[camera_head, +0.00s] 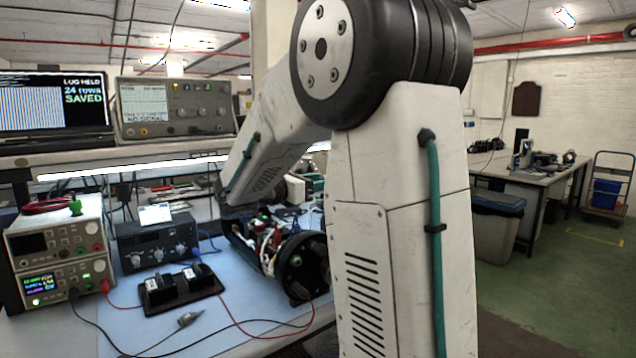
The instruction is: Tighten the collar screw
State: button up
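A dark cylinder (303,266) with a black round end lies on the blue bench mat (240,320), left of my upright arm link. Its side shows open, with coloured wires and parts inside. My arm link covers its right edge. I cannot make out the collar or its screw. My forearm slants down and left behind the elbow, ending above and behind the cylinder. My gripper's fingers are not visible there, so I cannot see whether it holds anything.
A black tray (181,291) with two dark blocks, a probe (188,318) and red and black leads lie on the mat. Stacked power supplies (62,260) and a dark dial box (157,242) stand left. A shelf monitor (52,101) reads "LUG HELD, 24 rows SAVED". Green floor is open at right.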

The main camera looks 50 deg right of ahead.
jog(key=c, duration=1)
